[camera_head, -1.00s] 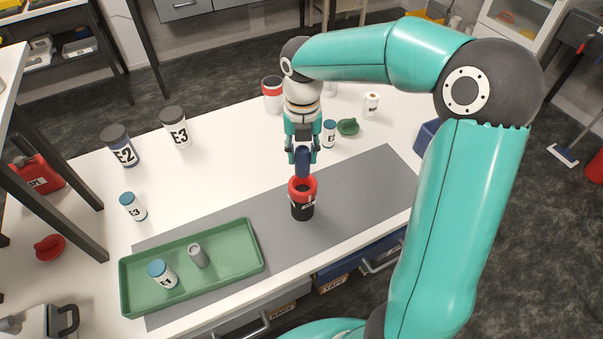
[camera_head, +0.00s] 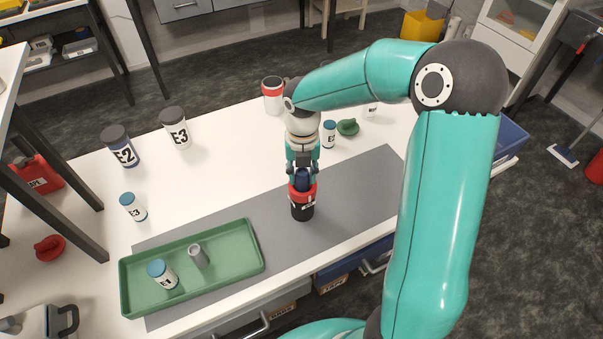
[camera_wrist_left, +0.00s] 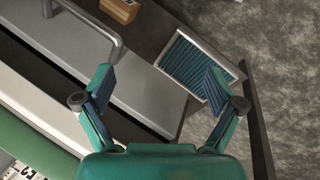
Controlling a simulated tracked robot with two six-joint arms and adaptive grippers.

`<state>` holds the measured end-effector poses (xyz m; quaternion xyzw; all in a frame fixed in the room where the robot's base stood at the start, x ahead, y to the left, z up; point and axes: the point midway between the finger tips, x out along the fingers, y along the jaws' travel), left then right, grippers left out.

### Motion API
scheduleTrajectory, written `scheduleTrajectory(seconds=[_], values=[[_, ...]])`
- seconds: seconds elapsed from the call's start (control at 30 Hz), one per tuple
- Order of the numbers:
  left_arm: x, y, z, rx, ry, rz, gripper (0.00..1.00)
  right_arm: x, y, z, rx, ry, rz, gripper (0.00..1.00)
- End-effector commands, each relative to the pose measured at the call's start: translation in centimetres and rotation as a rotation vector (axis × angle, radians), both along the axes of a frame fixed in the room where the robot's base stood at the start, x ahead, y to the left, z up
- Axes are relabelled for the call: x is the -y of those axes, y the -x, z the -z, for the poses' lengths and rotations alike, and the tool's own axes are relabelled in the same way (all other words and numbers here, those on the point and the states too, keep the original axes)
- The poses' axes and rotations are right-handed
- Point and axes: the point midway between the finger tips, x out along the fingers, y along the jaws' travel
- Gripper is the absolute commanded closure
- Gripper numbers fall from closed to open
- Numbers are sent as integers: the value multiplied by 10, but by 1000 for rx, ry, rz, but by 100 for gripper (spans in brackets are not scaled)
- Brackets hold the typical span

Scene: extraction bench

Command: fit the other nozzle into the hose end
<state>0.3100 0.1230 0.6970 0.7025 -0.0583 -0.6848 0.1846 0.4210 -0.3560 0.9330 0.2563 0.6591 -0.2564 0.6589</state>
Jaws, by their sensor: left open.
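The hose end (camera_head: 302,212), a black upright cylinder with a red collar, stands on the grey mat. My right gripper (camera_head: 302,170) points down over it, shut on a dark blue nozzle (camera_head: 302,182). The nozzle's lower part is inside or behind the red collar; how deep it sits I cannot tell. A grey hollow cylinder (camera_head: 198,256), possibly another nozzle, stands in the green tray (camera_head: 232,270). My left gripper (camera_wrist_left: 160,82) is open and empty in the left wrist view, above the bench's front edge and drawers.
A blue-capped bottle (camera_head: 162,275) stands in the tray. Lidded jars E2 (camera_head: 120,147) and E3 (camera_head: 175,128) stand at the back left. A green cap-like piece (camera_head: 348,127) and a small bottle (camera_head: 329,134) are behind the right gripper. The mat (camera_head: 365,185) is clear right of the hose end.

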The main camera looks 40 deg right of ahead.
Motion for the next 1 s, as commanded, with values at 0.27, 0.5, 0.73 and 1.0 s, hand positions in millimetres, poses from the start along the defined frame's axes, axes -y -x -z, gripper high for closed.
scheduleTrajectory(seconds=[0.27, 0.5, 0.73, 1.0], values=[[0, 0, 0, 0, 0, 0, 6, 0, 0, 0, -1, -1, 0, 39], [0, 0, -3, 0, 0, 0, 6, 0, 0, -4, 0, 0, 1, 39], [0, 0, -1, 0, 0, 0, 6, 1, -1, -31, 6, 1, 1, 39], [0, 0, -1, 0, 0, 0, 6, 1, -1, -86, 6, 1, 1, 39]])
